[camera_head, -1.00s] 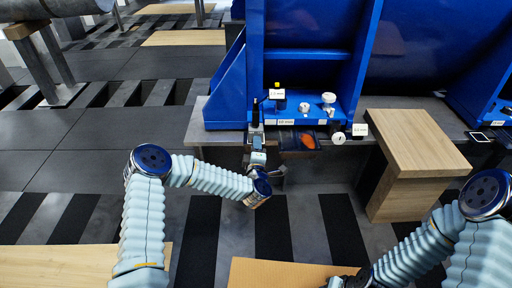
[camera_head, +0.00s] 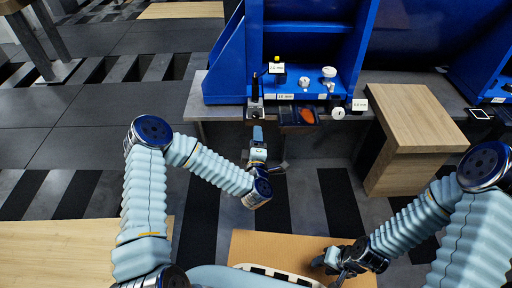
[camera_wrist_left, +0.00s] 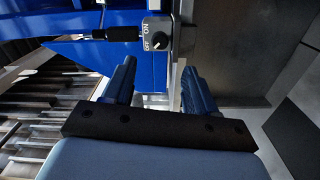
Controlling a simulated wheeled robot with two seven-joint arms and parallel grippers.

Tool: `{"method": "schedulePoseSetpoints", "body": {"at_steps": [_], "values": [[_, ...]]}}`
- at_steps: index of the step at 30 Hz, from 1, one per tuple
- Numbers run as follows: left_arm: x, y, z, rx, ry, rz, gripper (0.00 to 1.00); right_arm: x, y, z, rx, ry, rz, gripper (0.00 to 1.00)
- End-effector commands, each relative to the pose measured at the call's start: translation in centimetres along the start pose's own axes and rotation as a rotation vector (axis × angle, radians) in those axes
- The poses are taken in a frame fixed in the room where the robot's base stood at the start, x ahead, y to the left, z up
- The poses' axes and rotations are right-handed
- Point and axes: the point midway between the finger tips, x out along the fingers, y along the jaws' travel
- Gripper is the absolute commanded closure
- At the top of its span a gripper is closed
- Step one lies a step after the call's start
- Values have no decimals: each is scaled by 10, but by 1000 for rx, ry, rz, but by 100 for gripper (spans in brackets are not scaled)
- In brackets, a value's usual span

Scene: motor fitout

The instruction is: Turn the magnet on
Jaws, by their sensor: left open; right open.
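The magnet is a small silver-grey block (camera_head: 255,109) with a black upright rod (camera_head: 255,86) on it, at the front left edge of the blue fixture's shelf. My left gripper (camera_head: 258,132) is open and empty just in front of the block. In the left wrist view its two blue fingers (camera_wrist_left: 158,75) point toward the block, apart from it. My right gripper (camera_head: 335,262) is low, away from the magnet.
White knobs and label cards (camera_head: 277,69) stand on the blue shelf (camera_head: 340,88) right of the magnet. Dark bins (camera_head: 298,114) with an orange item are close beside it. A wooden block (camera_head: 415,115) stands further right. Clear floor lies left.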

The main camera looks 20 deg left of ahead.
Motion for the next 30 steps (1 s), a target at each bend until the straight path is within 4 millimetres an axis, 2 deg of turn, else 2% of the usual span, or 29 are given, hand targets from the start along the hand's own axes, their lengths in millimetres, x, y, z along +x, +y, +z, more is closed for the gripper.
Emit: {"method": "schedulePoseSetpoints", "body": {"at_steps": [3, 9, 26, 28, 30], "values": [[-24, 0, 1, 0, -5, -2, 43, -2, 0, 0, 0, 1, 1, 57], [-46, 0, 1, -1, -2, -1, 43, -3, -1, 0, 0, 1, 1, 57], [-48, 0, 1, 3, -6, -2, 43, -4, -1, 0, 0, 1, 1, 57], [-50, 0, 7, 29, -46, -15, 43, -8, -3, 0, 0, 1, 1, 57], [-56, 0, 20, 95, -146, -50, 43, -17, -6, 0, -1, 1, 1, 57]]}}
